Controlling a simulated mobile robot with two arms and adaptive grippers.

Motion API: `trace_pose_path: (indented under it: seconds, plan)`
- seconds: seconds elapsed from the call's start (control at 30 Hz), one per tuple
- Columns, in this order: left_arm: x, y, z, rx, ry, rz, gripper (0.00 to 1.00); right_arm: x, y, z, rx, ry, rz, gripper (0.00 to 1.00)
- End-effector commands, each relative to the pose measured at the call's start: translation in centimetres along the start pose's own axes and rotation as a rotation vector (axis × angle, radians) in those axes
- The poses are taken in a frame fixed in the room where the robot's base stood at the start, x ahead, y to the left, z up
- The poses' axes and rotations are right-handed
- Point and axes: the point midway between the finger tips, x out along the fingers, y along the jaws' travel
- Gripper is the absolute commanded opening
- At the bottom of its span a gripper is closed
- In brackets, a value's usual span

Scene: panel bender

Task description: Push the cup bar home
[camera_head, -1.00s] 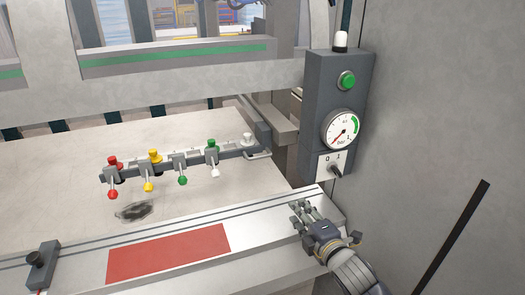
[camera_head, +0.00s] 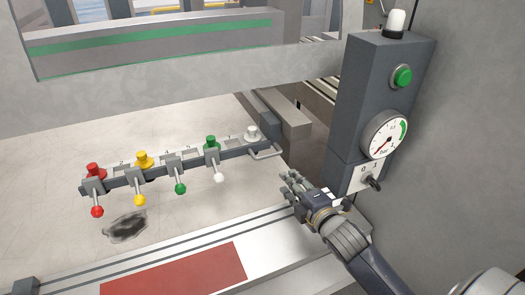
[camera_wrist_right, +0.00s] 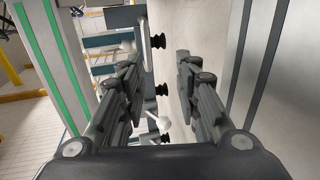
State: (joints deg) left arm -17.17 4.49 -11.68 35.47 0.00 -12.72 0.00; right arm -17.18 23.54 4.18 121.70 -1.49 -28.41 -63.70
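The cup bar (camera_head: 185,167) is a dark bar above the pale sheet, with red, yellow, green and white knobs and ball-ended levers along it. A grey loop handle (camera_head: 267,152) is at its right end. My right gripper (camera_head: 292,188) is just below and right of the handle, apart from it. In the right wrist view, the fingers of my right gripper (camera_wrist_right: 158,88) stand wide apart with nothing held. Black suction cups (camera_wrist_right: 158,41) and a white ball lever (camera_wrist_right: 163,124) show beyond the gap. My left gripper is out of view.
A grey control post (camera_head: 378,100) with a green button (camera_head: 402,76), a gauge (camera_head: 385,136) and a 0/1 switch (camera_head: 373,182) stands close right of my gripper. A red panel (camera_head: 180,272) lies on the front ledge. A machine beam (camera_head: 180,85) crosses above the bar.

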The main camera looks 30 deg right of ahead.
Motion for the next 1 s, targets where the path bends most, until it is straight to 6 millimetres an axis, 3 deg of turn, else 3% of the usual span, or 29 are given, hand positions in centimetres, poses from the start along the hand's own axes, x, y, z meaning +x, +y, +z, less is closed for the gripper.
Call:
trace_pose_path:
  seconds: [0.17, 0.7, 1.0]
  plan:
    - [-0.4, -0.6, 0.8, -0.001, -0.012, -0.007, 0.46, 1.3, 0.5, 0.0, 0.002, -0.001, 0.002, 0.3]
    - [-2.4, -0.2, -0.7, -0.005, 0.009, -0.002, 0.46, 10.6, 2.5, 0.0, 0.002, -0.001, 0.001, 0.3]
    - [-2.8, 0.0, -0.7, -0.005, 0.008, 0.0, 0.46, 13.9, 2.6, 0.0, 0.001, 0.0, 0.0, 0.3]
